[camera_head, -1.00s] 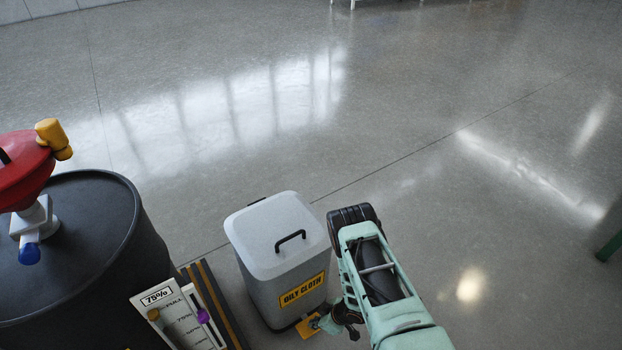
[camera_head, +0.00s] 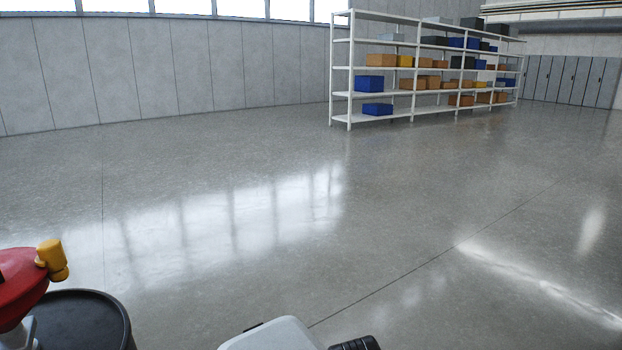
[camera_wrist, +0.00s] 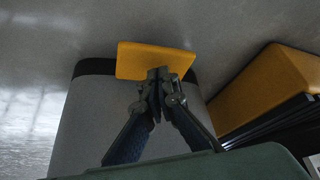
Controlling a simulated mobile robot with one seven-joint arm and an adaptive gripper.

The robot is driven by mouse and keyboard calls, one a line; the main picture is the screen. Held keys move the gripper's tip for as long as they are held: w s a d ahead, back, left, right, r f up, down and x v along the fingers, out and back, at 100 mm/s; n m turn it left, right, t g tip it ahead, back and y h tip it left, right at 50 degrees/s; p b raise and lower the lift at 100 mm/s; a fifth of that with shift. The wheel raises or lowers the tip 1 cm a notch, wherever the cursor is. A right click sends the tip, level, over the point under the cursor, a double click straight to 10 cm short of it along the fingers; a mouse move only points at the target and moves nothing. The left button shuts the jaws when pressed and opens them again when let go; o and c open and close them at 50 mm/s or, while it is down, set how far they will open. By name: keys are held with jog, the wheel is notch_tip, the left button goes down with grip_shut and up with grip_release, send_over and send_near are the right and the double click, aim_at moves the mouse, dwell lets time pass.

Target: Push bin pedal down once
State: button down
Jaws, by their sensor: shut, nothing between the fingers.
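The pedal bin shows in the wrist view as a grey body (camera_wrist: 85,125) with a dark band at its base. Its flat yellow pedal (camera_wrist: 150,57) sticks out at the base. My gripper (camera_wrist: 160,73) is shut and empty, with its fingertips at the pedal's edge. They overlap the pedal in the picture; I cannot tell whether they press on it. In the head view only part of the pale lid (camera_head: 280,335) shows at the bottom edge. Whether the lid is raised is unclear. The pedal is out of the head view.
A black drum (camera_head: 85,315) with a red and yellow fitting (camera_head: 22,290) stands left of the bin. A yellow block (camera_wrist: 270,85) with dark panels lies close to the right in the wrist view. White shelving (camera_head: 345,75) stands far back; the floor between is clear.

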jog(key=shift+f, duration=2.55)
jog(key=shift+r, duration=0.15)
jog(key=r+p, duration=0.1)
jog(key=s+r+p, duration=0.1)
jog(key=shift+d+r+p, duration=0.2)
jog(key=shift+d+p, duration=0.1)
jog(key=shift+d, duration=0.05)
jog(key=shift+s+d+r+p, duration=0.25)
jog(key=shift+s+r+p, duration=0.15)
jog(key=shift+r+p, duration=0.35)
jog(key=shift+s+d+r+p, duration=0.25)
jog(key=shift+s+r+p, duration=0.15)
jog(key=shift+r+p, duration=0.35)
jog(key=shift+s+d+r+p, duration=0.25)
jog(key=shift+s+r+p, duration=0.15)
jog(key=shift+r+p, duration=0.3)
